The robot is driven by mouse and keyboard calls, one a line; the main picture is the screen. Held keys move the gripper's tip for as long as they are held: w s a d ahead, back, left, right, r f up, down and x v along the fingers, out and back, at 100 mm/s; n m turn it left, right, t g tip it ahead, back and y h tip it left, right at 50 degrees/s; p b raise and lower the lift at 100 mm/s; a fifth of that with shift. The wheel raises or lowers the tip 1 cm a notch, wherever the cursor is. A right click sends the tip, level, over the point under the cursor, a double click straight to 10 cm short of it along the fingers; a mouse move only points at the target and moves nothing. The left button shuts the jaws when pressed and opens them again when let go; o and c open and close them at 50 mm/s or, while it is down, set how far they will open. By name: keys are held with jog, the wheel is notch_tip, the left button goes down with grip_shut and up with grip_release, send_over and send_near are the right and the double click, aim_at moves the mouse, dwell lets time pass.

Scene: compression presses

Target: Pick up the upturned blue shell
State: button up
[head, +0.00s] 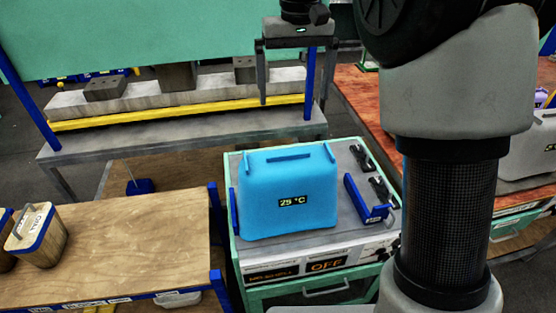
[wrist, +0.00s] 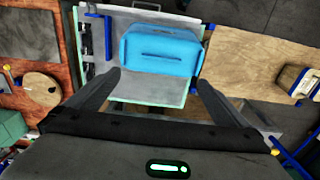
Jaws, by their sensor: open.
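The blue shell (head: 288,220) is a rounded light-blue block with a dark "25 °C" label on its front and a thin raised bar along its top. It sits on the grey top of a green-edged machine (head: 345,237). In the wrist view the shell (wrist: 160,58) lies beyond my fingertips, roughly centred between them. My gripper (head: 286,108) is open and empty. In the head view it appears above and behind the shell, apart from it, with its fingers pointing down. It also shows in the wrist view (wrist: 159,78), fingers spread wide. The shell's underside is hidden.
A blue bracket (head: 365,200) stands right of the shell, near dark clips (head: 379,188). A wooden table (head: 130,240) with wooden containers (head: 38,236) is at left. A press with a yellow bar (head: 190,111) stands behind. My arm hides part of the right side.

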jog(key=w+a, duration=0.1)
send_over(289, 154)
jog(key=f, duration=1.2)
jog(key=shift+a+f, duration=0.2)
jog(key=shift+f, duration=0.15)
jog(key=shift+s+d+f, duration=0.1)
jog(key=shift+d+f, duration=0.05)
jog(key=shift+f, duration=2.5)
jog(key=c, duration=1.5)
